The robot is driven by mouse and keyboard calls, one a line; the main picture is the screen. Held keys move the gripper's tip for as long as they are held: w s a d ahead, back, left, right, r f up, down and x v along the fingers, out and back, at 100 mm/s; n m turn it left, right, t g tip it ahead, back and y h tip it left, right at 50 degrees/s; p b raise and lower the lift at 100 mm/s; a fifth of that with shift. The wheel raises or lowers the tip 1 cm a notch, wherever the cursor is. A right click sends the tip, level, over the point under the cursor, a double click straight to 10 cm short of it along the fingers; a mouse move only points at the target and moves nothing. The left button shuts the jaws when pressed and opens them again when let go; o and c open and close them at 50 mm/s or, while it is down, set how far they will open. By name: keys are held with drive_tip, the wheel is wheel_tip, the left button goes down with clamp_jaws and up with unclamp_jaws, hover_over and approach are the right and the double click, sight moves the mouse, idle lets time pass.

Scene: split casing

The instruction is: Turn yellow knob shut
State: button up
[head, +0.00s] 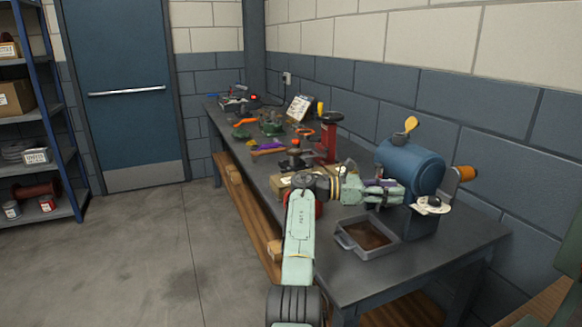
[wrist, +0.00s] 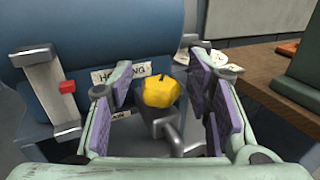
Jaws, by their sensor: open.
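The yellow knob (wrist: 160,91) is a lumpy yellow cap on a grey metal fitting (wrist: 172,130) in front of the blue casing (wrist: 110,35). In the wrist view my gripper (wrist: 163,88) is open, with one purple-padded finger on each side of the knob. Gaps show between the pads and the knob. In the head view my gripper (head: 384,192) reaches the front of the blue casing (head: 408,168), and I cannot make out this knob there.
A grey tray (head: 346,243) with brown contents sits below my gripper on the dark bench (head: 440,243). An orange handle (head: 466,173) sticks out right of the casing. A red stand (head: 329,140) and several tools lie farther back.

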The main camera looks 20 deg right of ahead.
drive_tip(key=shift+f+n+t+h+b, duration=0.1)
drive_tip(key=shift+n+t+h+b, duration=0.2)
drive_tip(key=shift+n+t, duration=0.55)
